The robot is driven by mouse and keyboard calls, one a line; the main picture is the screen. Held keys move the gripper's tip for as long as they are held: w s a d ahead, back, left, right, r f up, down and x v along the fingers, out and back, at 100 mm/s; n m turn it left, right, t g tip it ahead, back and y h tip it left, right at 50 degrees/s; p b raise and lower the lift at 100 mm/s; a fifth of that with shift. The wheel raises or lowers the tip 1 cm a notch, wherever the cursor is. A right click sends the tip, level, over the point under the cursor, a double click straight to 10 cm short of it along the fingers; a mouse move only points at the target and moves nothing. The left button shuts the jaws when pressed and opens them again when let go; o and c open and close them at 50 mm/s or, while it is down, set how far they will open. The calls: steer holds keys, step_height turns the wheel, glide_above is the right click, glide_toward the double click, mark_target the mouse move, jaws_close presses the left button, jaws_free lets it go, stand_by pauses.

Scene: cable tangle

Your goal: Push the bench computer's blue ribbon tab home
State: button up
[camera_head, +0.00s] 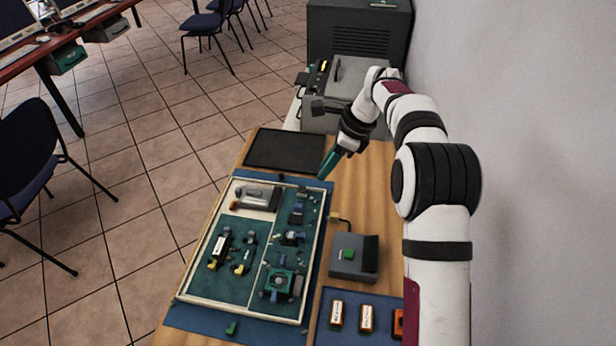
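A shallow pale-rimmed tray (196,262) with dark green panels lies on the wooden bench and holds several small parts and boards. A small dark part with blue on it (298,207) sits in its upper right section. A part with a green square (279,284) sits lower right. I cannot tell which is the bench computer, and the ribbon tab is too small to make out. My gripper (328,165), with teal fingers, points down to the left above the bench beyond the tray's upper right corner, apart from these parts. Its finger gap does not show clearly.
A black flat mat (285,149) lies beyond the tray. A grey box with a green button (352,256) stands right of it, with a yellow-ended cable. A blue mat (351,338) holds orange-and-white blocks (366,318). A grey machine (345,82) stands behind; a wall closes the right side.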

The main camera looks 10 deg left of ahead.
mark_target(299, 206)
steer(key=x, duration=1.5)
steer(key=shift+a+f, duration=0.15)
steer(key=shift+f, duration=0.1)
jaws_close()
stand_by(0.5)
